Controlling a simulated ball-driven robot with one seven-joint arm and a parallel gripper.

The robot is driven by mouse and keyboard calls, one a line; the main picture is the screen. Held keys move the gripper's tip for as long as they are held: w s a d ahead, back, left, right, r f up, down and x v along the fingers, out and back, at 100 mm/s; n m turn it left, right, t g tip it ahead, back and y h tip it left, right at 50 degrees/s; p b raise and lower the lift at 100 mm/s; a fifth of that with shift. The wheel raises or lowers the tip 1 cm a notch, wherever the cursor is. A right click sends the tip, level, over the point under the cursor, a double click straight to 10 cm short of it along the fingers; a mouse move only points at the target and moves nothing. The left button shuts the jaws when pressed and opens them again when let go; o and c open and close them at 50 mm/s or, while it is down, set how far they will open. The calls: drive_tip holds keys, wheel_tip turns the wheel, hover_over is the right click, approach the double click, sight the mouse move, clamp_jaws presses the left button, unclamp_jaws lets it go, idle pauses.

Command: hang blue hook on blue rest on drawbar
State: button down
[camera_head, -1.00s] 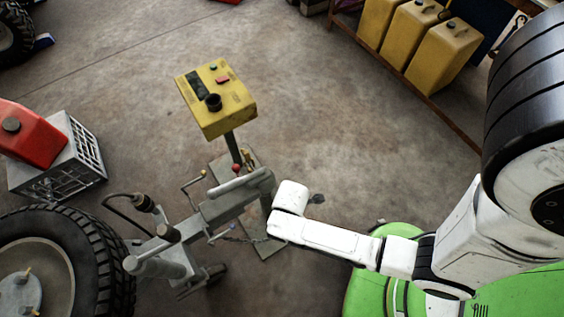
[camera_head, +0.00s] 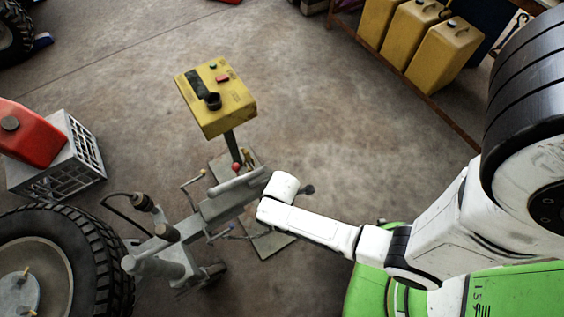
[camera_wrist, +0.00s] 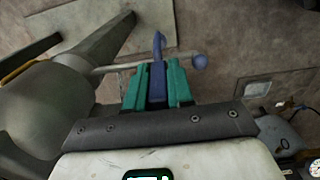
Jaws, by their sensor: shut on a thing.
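My gripper (camera_wrist: 157,88) is shut on the blue hook (camera_wrist: 158,48) in the wrist view. The teal fingers stand on either side of its shank, and its curved tip points away past them. A pale rod (camera_wrist: 115,68) with a blue ball end (camera_wrist: 200,61) crosses behind the hook, the ball to its right. This looks like the blue rest; I cannot tell whether hook and rod touch. In the head view the drawbar (camera_head: 225,203) lies left of my white wrist, which hides the fingers and hook.
A yellow control box (camera_head: 218,115) stands on a post behind the drawbar. A large tyre (camera_head: 85,255) and a crate (camera_head: 60,180) with a red can (camera_head: 28,135) are at left. Yellow cans (camera_head: 440,60) stand at upper right.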

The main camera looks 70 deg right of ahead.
drive_tip(key=shift+f, duration=0.2)
drive_tip(key=c, duration=1)
unclamp_jaws()
drive_tip(key=shift+f+b, duration=0.15)
drive_tip(key=shift+b, duration=0.35)
